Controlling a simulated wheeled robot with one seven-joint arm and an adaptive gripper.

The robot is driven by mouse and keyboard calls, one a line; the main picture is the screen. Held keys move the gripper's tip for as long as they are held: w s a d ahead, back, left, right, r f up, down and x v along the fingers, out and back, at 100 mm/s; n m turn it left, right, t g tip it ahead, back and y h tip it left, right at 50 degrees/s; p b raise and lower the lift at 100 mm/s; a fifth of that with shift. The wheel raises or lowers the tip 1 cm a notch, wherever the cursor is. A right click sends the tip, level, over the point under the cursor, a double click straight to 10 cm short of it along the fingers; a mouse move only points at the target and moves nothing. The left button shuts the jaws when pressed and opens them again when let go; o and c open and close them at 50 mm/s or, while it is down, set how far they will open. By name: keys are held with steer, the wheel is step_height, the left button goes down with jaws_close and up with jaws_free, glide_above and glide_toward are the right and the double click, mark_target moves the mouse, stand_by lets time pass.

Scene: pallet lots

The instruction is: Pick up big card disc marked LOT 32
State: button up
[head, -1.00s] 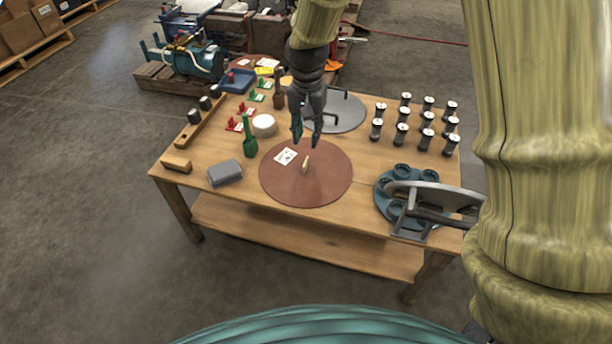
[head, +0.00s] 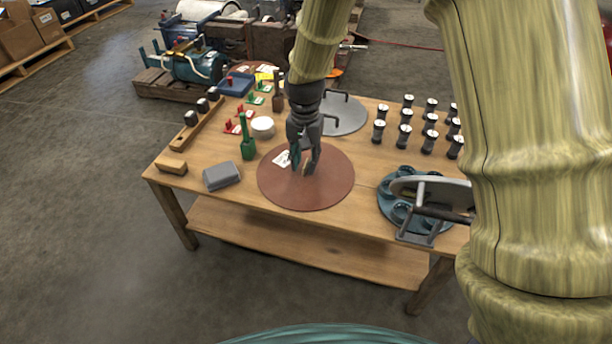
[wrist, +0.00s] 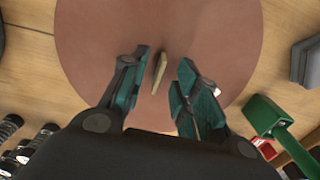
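The big reddish-brown card disc (head: 325,190) lies flat on the wooden table, near its front edge. A white label (head: 281,159) is on its left part; its print is too small to read. A small pale upright tab (wrist: 159,73) stands near the middle of the disc in the wrist view. My gripper (head: 305,170) points down over the disc. In the wrist view my gripper (wrist: 160,80) is open, with one teal-padded finger on each side of the tab and gaps on both sides. In the head view the fingers hide the tab.
Several dark spools (head: 404,138) stand in rows at the right. A teal round holder with a grey handle (head: 385,187) is at the front right. A grey disc (head: 350,118) lies behind.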

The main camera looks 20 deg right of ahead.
step_height(320, 180, down, 2)
steer(key=shift+f, duration=0.1)
jaws_close()
stand_by(0.4)
